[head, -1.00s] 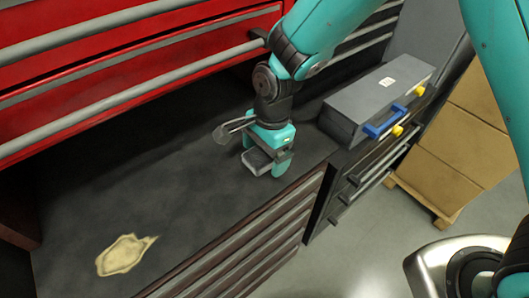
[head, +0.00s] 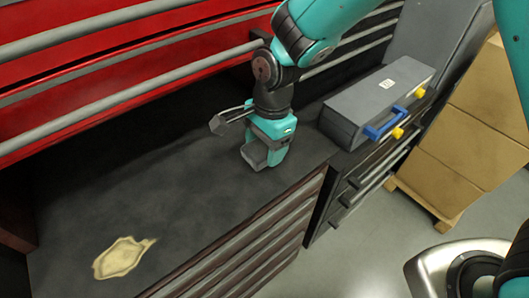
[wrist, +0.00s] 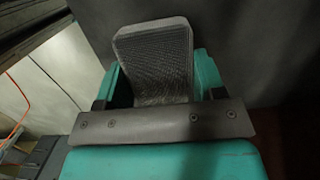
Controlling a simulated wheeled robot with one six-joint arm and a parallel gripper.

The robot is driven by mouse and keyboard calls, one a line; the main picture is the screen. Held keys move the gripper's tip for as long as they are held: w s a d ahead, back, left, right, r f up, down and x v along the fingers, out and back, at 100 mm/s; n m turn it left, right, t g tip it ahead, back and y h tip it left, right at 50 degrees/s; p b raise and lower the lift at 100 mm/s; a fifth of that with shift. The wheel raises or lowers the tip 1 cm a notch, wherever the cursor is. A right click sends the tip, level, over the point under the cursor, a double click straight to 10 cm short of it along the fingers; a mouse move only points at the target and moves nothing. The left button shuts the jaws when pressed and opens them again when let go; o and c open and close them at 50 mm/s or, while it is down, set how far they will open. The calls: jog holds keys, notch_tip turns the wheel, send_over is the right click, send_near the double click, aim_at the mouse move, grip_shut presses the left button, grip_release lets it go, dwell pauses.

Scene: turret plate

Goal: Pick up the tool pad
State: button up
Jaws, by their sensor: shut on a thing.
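The tool pad is a grey block with a finely textured face, seen in the wrist view (wrist: 155,62) between the two teal fingers. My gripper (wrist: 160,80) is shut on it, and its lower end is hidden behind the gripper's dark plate. In the head view my gripper (head: 266,153) is over the dark worktop near its front edge, with the grey pad (head: 252,157) showing at its left side. I cannot tell for sure whether the pad is clear of the worktop.
A grey toolbox (head: 375,98) with a blue handle stands right of my gripper. Red drawers (head: 130,60) rise behind the dark worktop (head: 150,200). A pale stain (head: 122,257) marks its left front.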

jog(key=s+d+b, duration=0.9)
jog(key=s+d, duration=0.1)
jog(key=s, duration=0.5)
jog(key=shift+r, duration=0.4)
